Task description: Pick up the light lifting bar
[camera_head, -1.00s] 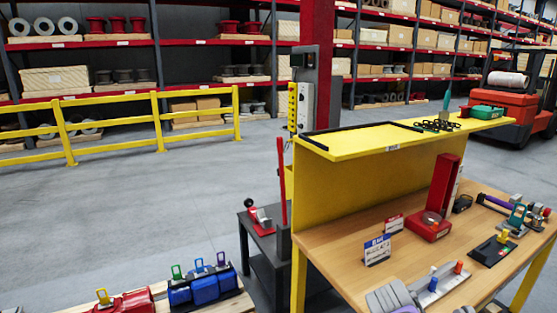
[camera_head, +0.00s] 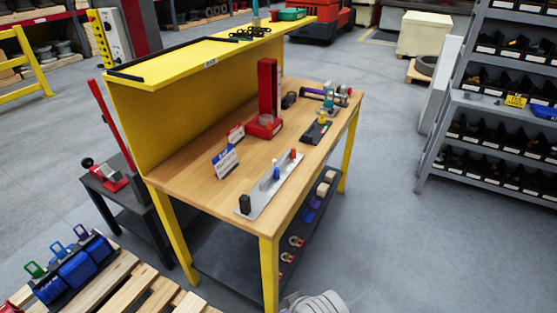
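I cannot tell for sure which thing is the light lifting bar. A long flat grey plate (camera_head: 263,200) with a black block and blue and red pegs lies along the front of the wooden workbench (camera_head: 185,180). A purple-handled rod-like tool (camera_head: 314,93) lies at the bench's far right end, beside a teal and grey device (camera_head: 330,97). Neither gripper shows; only a pale ridged part, seemingly of my own arm, shows at the bottom edge. No gripper is seen touching any of these things.
A red upright stand (camera_head: 268,95), small signs (camera_head: 225,160) and a black tool (camera_head: 316,131) stand on the bench. A yellow shelf (camera_head: 215,50) rises behind. A pallet (camera_head: 100,290) with blue units (camera_head: 75,270) is lower left. Bin shelves (camera_head: 500,100) stand right, across clear floor.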

